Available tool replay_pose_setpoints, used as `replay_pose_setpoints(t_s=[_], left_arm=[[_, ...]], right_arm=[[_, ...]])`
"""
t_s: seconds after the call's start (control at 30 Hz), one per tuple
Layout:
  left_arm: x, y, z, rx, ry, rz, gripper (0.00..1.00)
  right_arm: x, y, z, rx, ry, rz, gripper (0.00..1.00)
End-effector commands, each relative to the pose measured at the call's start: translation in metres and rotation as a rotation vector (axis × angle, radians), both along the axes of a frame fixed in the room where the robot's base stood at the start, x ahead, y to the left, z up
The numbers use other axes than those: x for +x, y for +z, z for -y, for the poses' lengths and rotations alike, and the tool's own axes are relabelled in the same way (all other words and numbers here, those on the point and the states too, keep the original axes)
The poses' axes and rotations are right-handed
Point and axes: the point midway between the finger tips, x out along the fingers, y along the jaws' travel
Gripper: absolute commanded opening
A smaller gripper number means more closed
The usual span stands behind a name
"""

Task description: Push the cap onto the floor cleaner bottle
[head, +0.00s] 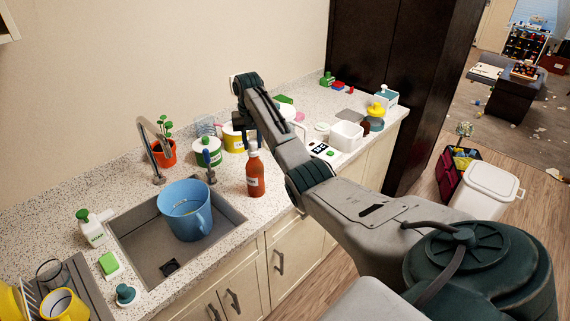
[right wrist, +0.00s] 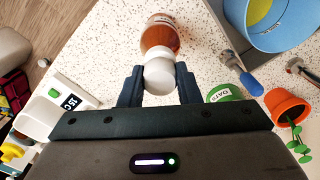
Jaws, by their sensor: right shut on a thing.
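The floor cleaner bottle (head: 255,178) is orange-red with a pale label and stands upright on the speckled counter, just right of the sink. Its body also shows in the right wrist view (right wrist: 160,36), beyond the fingers. A white cap (right wrist: 158,76) sits between the fingers of my right gripper (right wrist: 159,88), at the bottle's top. In the head view my right gripper (head: 248,138) is over the bottle, partly hidden by my arm. It is shut on the cap. The cap lines up with the bottle neck, but I cannot tell how firmly it is seated. My left gripper is not in view.
The sink (head: 135,258) with a blue bucket (head: 184,213) is left of the bottle. A white container (head: 346,136) is to the right. The counter's front edge is near.

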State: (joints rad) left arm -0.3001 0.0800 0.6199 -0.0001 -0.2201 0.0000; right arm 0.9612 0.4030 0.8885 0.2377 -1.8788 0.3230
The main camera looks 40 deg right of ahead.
Motion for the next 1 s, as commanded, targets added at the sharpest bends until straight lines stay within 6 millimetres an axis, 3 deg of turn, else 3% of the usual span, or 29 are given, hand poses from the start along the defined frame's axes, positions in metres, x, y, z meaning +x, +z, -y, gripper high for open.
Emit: replay_pose_setpoints(t_s=[0.3, 0.33, 0.43, 0.63, 0.7, 0.73, 1.0], left_arm=[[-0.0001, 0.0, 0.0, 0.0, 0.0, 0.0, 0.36], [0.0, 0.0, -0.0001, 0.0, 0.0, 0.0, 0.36], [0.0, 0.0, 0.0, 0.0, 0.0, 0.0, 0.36], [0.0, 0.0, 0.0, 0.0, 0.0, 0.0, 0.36], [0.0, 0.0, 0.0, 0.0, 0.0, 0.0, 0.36], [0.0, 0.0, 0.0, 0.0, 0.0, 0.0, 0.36], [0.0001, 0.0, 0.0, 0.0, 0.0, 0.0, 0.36]], right_arm=[[-0.0002, -0.0067, -0.0002, 0.001, 0.0, -0.001, 0.0], [0.0, -0.0062, -0.0003, 0.001, 0.0, -0.001, 0.36], [-0.0001, -0.0061, -0.0003, 0.001, 0.0, -0.001, 0.55], [0.0, -0.0059, -0.0001, 0.0, 0.0, 0.0, 0.55], [0.0, -0.0059, -0.0001, 0.0, 0.0, 0.0, 0.44], [0.0, -0.0059, -0.0001, 0.0, 0.0, 0.0, 0.43], [0.0, -0.0058, 0.0, 0.0, 0.0, 0.0, 0.43]])
